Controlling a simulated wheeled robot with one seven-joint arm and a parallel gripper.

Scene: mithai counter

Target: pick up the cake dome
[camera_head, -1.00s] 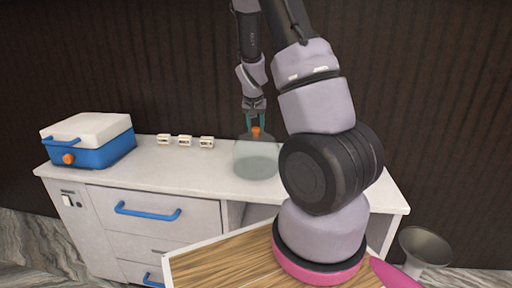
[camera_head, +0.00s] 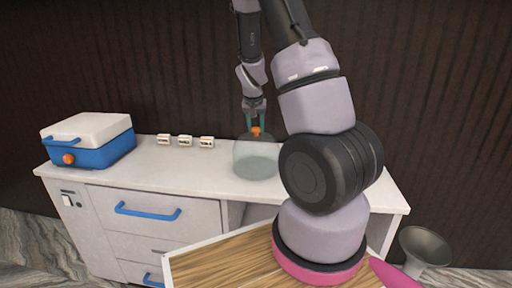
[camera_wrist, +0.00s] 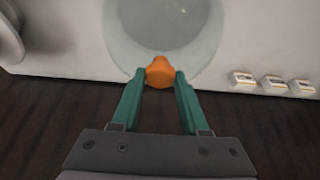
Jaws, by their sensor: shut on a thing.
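The cake dome (camera_head: 256,160) is a clear, greyish cover with an orange knob (camera_head: 256,131) on top. It is upright on or just above the white counter; I cannot tell if its rim touches. My gripper (camera_head: 256,122) comes down from above and is shut on the knob. In the wrist view, the two green fingers of my gripper (camera_wrist: 160,76) press on either side of the orange knob (camera_wrist: 160,71). The clear dome (camera_wrist: 203,55) spreads out beyond it. Part of its right side in the head view is close to my arm.
A blue and white cooler box (camera_head: 92,139) stands at the counter's left end. Several small white labelled blocks (camera_head: 185,141) sit along the back edge. The white counter (camera_head: 160,175) is clear between them and the dome. A dark ribbed wall rises behind. A grey funnel-shaped thing (camera_head: 425,245) is at lower right.

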